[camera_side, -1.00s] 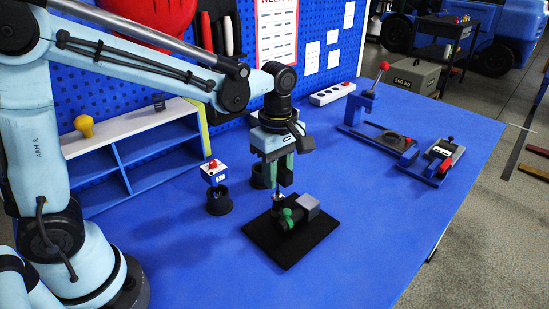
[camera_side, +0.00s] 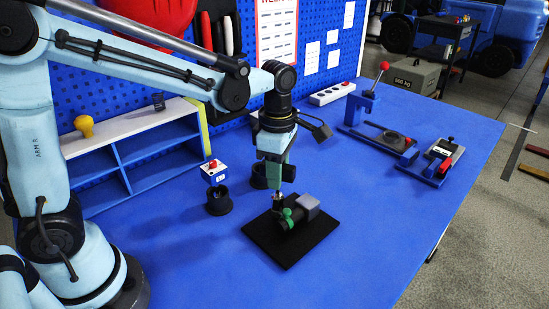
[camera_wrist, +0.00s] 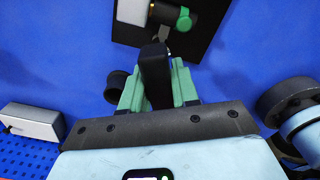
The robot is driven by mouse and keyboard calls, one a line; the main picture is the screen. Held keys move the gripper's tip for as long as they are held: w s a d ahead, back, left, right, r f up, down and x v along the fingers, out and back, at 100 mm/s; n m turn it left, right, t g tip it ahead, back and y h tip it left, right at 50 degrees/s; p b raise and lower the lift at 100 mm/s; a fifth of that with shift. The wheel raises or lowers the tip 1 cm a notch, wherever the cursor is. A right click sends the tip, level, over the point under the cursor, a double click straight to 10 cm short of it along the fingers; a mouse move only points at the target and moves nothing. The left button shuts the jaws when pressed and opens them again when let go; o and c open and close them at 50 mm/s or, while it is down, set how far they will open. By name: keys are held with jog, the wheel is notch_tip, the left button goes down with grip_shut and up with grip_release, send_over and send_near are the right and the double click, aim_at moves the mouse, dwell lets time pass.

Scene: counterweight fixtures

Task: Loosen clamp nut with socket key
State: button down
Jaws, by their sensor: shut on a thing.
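My gripper (camera_side: 275,182) has green fingers and points down over the left part of the black base plate (camera_side: 285,250). It is shut on the socket key, whose dark handle (camera_wrist: 154,72) sits between the green fingers in the wrist view. The key's shaft (camera_side: 277,202) reaches down beside the green part (camera_side: 288,214) of the clamp fixture. The fixture also has a dark cylinder and a grey block (camera_side: 308,203), which shows pale in the wrist view (camera_wrist: 132,12). The clamp nut is hidden or too small to make out; I cannot tell whether the socket sits on it.
A box with a red button (camera_side: 213,171) is behind the first cup. A shelf (camera_side: 140,150) stands at left, lever fixtures (camera_side: 375,135) at right. The table's front is clear.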

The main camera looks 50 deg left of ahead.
jog(key=shift+r, duration=2)
jog(key=shift+r, duration=1.5)
